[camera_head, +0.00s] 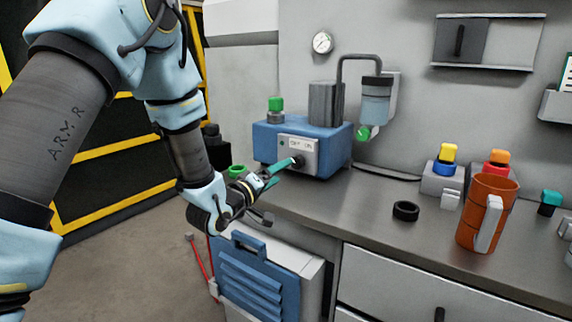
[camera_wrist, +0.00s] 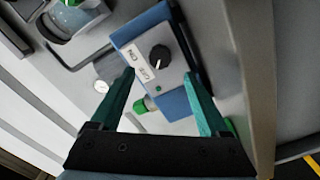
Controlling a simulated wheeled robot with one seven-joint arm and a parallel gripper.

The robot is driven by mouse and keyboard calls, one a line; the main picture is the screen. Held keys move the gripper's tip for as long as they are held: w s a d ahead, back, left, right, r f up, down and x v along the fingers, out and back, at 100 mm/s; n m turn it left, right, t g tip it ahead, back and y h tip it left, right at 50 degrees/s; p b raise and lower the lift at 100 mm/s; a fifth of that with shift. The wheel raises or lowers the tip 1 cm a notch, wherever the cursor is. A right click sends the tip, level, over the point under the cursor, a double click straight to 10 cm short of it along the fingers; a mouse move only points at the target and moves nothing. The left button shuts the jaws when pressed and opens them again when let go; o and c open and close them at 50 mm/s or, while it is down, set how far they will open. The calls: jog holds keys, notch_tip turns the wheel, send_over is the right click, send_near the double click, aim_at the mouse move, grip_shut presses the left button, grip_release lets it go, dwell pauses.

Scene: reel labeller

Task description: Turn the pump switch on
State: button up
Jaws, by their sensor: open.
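The pump (camera_head: 334,135) is a blue box with a grey cylinder on top, standing on the counter. Its light grey switch plate (camera_head: 303,153) carries OFF and ON marks and a black rotary knob (camera_wrist: 159,58) with a white pointer line. A small green dot (camera_wrist: 158,88) shows on the plate. My gripper (camera_head: 283,172) is in front of the plate. In the wrist view its teal fingers (camera_wrist: 160,72) are spread apart with the knob beyond and between them. I cannot tell whether a fingertip touches the plate. The head view partly hides the knob behind the fingers.
A green-capped bottle (camera_head: 275,110) stands on the pump's left end and a green cup (camera_head: 237,172) is at the counter's left edge. A black ring (camera_head: 405,211) and an orange mug (camera_head: 484,213) are to the right. The counter between pump and ring is clear.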

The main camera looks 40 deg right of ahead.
aim_at(295, 163)
jog(key=p+x, duration=0.1)
jog(key=x, duration=0.6)
jog(key=shift+d, duration=0.25)
grip_shut()
dwell(0.3)
